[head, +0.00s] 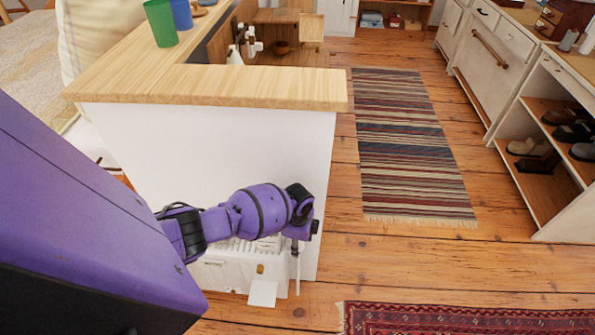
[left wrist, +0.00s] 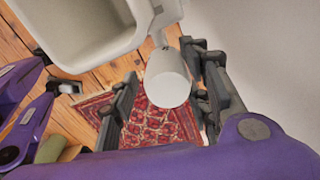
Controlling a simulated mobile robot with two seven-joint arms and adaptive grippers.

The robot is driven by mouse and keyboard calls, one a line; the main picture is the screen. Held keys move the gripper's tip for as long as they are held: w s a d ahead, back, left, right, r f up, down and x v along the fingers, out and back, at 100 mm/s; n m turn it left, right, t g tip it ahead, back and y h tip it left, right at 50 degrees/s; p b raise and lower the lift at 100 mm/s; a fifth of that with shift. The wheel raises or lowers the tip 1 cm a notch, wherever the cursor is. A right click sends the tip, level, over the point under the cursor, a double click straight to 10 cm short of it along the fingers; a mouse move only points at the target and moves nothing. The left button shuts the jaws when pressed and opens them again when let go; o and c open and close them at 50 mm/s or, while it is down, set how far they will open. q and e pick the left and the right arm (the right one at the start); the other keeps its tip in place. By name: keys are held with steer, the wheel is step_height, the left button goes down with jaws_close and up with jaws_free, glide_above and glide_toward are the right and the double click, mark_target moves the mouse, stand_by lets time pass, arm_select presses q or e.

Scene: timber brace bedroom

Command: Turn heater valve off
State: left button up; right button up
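A white heater (head: 213,274) stands low against the end of the white counter in the head view, partly hidden by my left arm. Its off-white body (left wrist: 85,25) fills the upper left of the left wrist view. A white rounded valve knob (left wrist: 167,80) sticks out beside it. My left gripper (left wrist: 162,66) is open, with one dark finger on each side of the knob; a gap shows on the left, and I cannot tell whether the right finger touches. In the head view the left gripper (head: 301,228) is at the heater's right end. My right gripper is not in view.
The wooden countertop (head: 210,86) overhangs above my left arm, carrying a green cup (head: 160,23) and a blue cup (head: 181,14). A striped rug (head: 410,145) and a red patterned rug (head: 460,319) lie on the floor. A shoe shelf (head: 550,190) stands right. The floor between is clear.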

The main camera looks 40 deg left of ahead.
arm_select(q)
steer(key=shift+a, duration=0.1)
step_height(320, 180, up, 12)
stand_by(0.5)
stand_by(0.4)
